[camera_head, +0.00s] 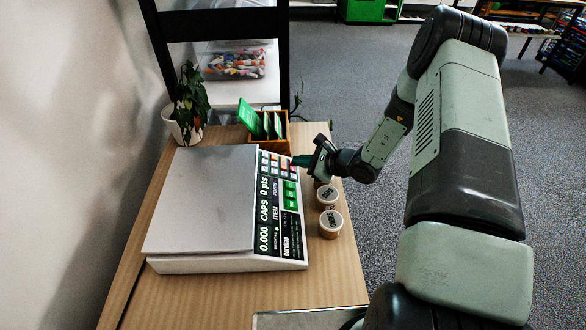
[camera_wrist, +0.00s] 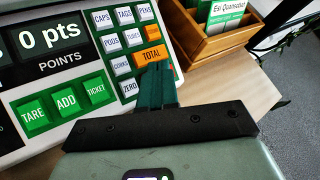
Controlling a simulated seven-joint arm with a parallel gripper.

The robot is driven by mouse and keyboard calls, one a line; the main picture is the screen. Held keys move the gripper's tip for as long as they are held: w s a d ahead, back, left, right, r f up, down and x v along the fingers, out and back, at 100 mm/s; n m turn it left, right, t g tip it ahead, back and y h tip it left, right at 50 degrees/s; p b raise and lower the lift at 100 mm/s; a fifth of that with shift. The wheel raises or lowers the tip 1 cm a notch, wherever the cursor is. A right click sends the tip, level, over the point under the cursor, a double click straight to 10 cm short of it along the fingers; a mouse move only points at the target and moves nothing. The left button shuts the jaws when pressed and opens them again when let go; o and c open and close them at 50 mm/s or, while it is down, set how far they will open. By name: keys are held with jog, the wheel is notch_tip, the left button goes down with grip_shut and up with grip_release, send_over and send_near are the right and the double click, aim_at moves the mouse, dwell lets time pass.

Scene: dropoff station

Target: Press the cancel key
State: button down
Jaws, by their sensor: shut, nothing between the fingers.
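The white scale (camera_head: 205,200) stands on the wooden table, its keypad on the right side. In the wrist view its keypad shows white keys, green TARE, ADD and TICKET keys (camera_wrist: 66,102), an orange key (camera_wrist: 151,32) and the orange TOTAL key (camera_wrist: 153,54). No key is readable as cancel; the area beside the ZERO key (camera_wrist: 129,87) is hidden behind my fingers. My gripper (camera_head: 297,161) is shut and empty at the keypad's upper right; its green fingertips (camera_wrist: 157,70) overlap the lower edge of TOTAL in the wrist view. I cannot tell whether they touch a key.
A wooden box with green cards (camera_head: 268,127) stands behind the scale, near my gripper. Several round labelled containers (camera_head: 330,222) stand right of the scale, below my wrist. A potted plant (camera_head: 188,105) is at the back left. The front of the table (camera_head: 220,295) is mostly clear.

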jog(key=shift+a+f, duration=0.15)
jog(key=shift+f, duration=0.2)
jog(key=shift+s+a+f, duration=0.15)
jog(key=shift+a+f, duration=0.15)
jog(key=shift+f, duration=0.45)
dwell(1.0)
jog(key=shift+d, duration=0.1)
jog(key=shift+s+d+r, duration=0.15)
jog(key=shift+d+r, duration=0.2)
jog(key=shift+r, duration=0.45)
jog(key=shift+d+r, duration=0.1)
jog(key=shift+r, duration=0.05)
jog(key=shift+d+r, duration=0.3)
jog(key=shift+r, duration=0.45)
jog(key=shift+d+r, duration=0.35)
jog(key=shift+r, duration=0.35)
jog(key=shift+d+r, duration=0.3)
jog(key=shift+r, duration=0.45)
